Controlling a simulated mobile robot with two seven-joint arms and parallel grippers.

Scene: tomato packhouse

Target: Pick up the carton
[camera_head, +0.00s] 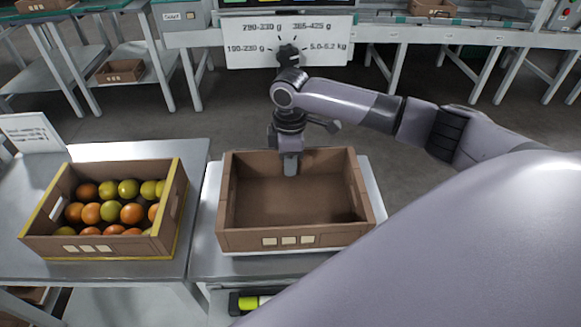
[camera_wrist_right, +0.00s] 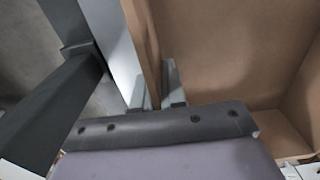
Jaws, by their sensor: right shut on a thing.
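The empty brown carton (camera_head: 250,240) sits over a white plate (camera_head: 374,192) on the metal table. Its open inside fills the right of the right wrist view (camera_wrist_right: 225,50). My right gripper (camera_head: 290,164) points down at the carton's far wall, left of its middle. In the right wrist view, its fingers (camera_wrist_right: 159,90) stand on either side of that wall and are shut on it. The carton looks level; I cannot tell whether it touches the plate. My left gripper is not in view.
A second carton (camera_head: 105,246) full of orange and yellow-green tomatoes stands on the left table, close to the empty carton. A white sign (camera_head: 32,132) stands behind it. A weight board (camera_head: 290,42) and conveyor tables are farther back. The floor between is clear.

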